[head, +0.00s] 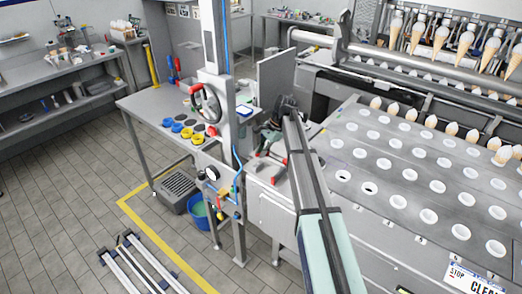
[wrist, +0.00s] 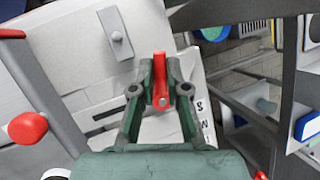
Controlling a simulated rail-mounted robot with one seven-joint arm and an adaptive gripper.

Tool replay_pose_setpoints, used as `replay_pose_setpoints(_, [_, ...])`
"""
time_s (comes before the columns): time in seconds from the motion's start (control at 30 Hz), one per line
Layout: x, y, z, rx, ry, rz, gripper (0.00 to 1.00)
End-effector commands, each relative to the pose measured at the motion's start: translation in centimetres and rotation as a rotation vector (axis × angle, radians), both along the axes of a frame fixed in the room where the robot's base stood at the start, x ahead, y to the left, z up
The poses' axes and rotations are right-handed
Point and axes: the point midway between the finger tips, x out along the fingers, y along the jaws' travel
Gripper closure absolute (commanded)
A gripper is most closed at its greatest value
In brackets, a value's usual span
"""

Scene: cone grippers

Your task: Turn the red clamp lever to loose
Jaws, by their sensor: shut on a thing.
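The red clamp lever (wrist: 160,68) is in the middle of the wrist view, upright in the picture, with a round pivot or bolt near its lower end. My gripper (wrist: 160,88) is shut on it, with one dark green finger on each side. In the head view my gripper (head: 283,108) is at the left end of the cone machine, beside the white column. The lever between the fingers cannot be made out there. Part of a label with black letters (wrist: 203,116) shows to the right of the fingers; the full words are hidden.
A red ball knob (wrist: 27,128) on a grey bar stands left of my gripper. A grey plate with a small block (wrist: 118,38) lies beyond the fingers. The perforated cone plate (head: 400,150) is to the right in the head view, and a workbench (head: 150,105) is to the left.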

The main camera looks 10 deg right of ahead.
Motion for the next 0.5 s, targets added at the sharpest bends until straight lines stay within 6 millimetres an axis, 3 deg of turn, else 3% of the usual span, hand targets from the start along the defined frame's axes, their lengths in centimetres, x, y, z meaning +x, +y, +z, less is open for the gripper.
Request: replay_pose_setpoints(0.5, [-0.35, -0.27, -0.05, -0.001, 0.001, 0.147, 1.00])
